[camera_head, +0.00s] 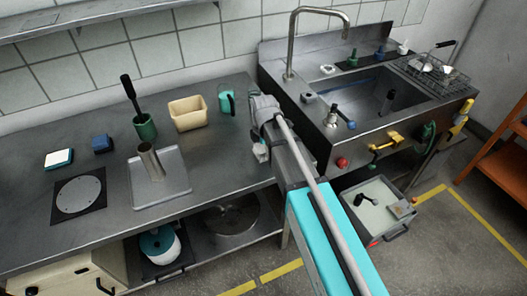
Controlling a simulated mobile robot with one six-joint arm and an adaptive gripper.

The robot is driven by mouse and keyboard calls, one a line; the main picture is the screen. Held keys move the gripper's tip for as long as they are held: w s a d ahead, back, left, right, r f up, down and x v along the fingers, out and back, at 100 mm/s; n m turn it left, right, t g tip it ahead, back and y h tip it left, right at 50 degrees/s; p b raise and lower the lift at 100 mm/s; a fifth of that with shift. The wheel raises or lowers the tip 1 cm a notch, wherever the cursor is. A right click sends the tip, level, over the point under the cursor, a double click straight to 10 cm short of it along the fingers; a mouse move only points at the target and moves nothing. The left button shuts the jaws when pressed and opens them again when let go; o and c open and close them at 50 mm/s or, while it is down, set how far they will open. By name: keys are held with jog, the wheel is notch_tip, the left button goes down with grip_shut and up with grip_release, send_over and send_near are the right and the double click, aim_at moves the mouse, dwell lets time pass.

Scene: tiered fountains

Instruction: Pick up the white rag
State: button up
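My arm reaches from the bottom right up to the counter's right end, beside the sink. My gripper (261,142) points down there, small and partly hidden by my own arm; its fingers are too unclear to tell open from shut. A small whitish patch (261,153) shows right below it at the counter edge; I cannot tell whether it is the white rag or whether the gripper touches it. Another small white crumpled-looking thing (328,69) lies on the sink's back rim, also too small to identify for certain.
The steel counter (105,215) holds a green pot with a black-handled brush (145,126), a cream tub (188,113), a teal mug (227,102), a metal cup (150,161) on a tray, and a white-teal block (58,158). The sink (375,98) and a grey bin (376,210) are right.

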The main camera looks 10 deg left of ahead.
jog(key=c, duration=0.4)
jog(key=shift+r, duration=0.15)
notch_tip(320, 180, up, 2)
jog(key=shift+r+p, duration=0.1)
jog(key=shift+p, duration=1.1)
jog(key=s+d+r+p, duration=0.5)
jog(key=s+r+p, duration=0.5)
jog(key=s, duration=0.3)
jog(key=shift+r+p, duration=0.25)
jog(key=shift+p, duration=0.1)
jog(key=o, duration=0.5)
jog(key=c, duration=0.7)
